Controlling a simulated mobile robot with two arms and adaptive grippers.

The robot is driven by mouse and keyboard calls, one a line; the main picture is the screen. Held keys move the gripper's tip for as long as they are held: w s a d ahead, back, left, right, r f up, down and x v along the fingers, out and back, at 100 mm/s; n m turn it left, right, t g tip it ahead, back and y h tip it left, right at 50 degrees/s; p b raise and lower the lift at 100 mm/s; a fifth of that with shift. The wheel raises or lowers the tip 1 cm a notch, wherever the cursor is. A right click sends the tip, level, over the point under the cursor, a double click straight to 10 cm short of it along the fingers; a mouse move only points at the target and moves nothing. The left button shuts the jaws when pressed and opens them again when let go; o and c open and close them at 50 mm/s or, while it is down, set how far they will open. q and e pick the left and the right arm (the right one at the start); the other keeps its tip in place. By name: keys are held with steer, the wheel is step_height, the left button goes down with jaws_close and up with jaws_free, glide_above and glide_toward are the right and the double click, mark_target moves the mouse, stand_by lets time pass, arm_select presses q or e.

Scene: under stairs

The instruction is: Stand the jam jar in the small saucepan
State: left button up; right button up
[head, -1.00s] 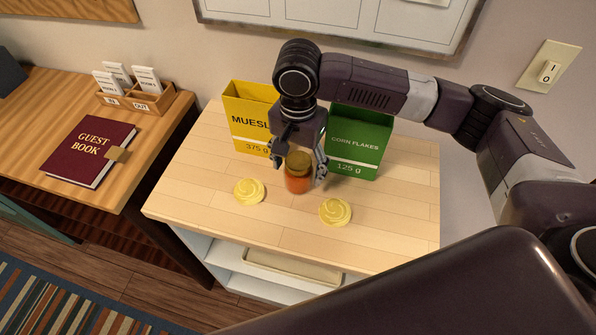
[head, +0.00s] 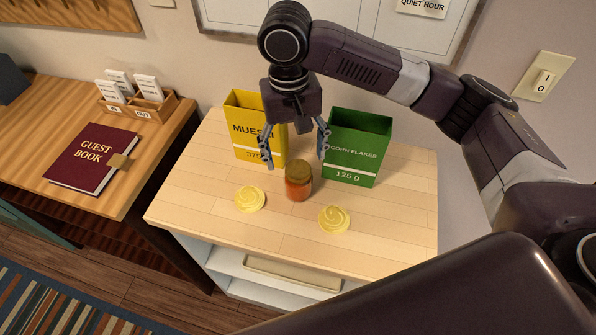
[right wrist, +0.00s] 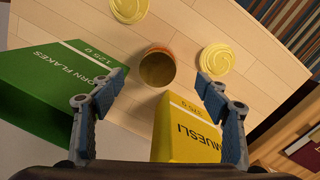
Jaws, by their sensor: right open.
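The jam jar (head: 298,187), orange-red with a brownish lid, stands upright on the light wooden top of a shelf unit. In the right wrist view the jar (right wrist: 157,68) shows from above, lid toward the camera, beyond and between the fingertips. My right gripper (head: 296,160) is open and empty, above and slightly behind the jar, apart from it. Its two spread fingers also show in the right wrist view (right wrist: 161,82). No saucepan shows in these frames. My left gripper is not in view.
A yellow muesli box (head: 246,128) and a green corn flakes box (head: 357,148) stand close behind the jar, left and right. Two yellow swirled discs (head: 250,199) (head: 334,219) lie in front. A guest book (head: 93,157) lies on the left desk.

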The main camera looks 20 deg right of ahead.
mark_target(296, 171)
steer(key=n, duration=0.2)
steer(key=f+n+p, duration=0.1)
steer(key=n, duration=0.2)
steer(key=shift+s+f+n+p, duration=0.1)
steer(key=shift+f+n+p, duration=0.2)
steer(key=shift+n+p, duration=0.1)
steer(key=n, duration=0.1)
steer(key=f+n, duration=0.1)
steer(key=n+p, duration=0.1)
steer(key=n, duration=0.1)
steer(key=shift+s+f+g+h, duration=0.1)
steer(key=shift+f+g+h, duration=0.2)
steer(key=f, duration=0.2)
steer(key=f+p, duration=0.1)
steer(key=f, duration=0.2)
steer(key=d+f+p, duration=0.1)
steer(key=f, duration=0.1)
steer(key=shift+s+f, duration=0.15)
steer(key=shift+f, duration=0.3)
steer(key=c, duration=1.7)
jaws_close()
steer(key=shift+r, duration=0.15)
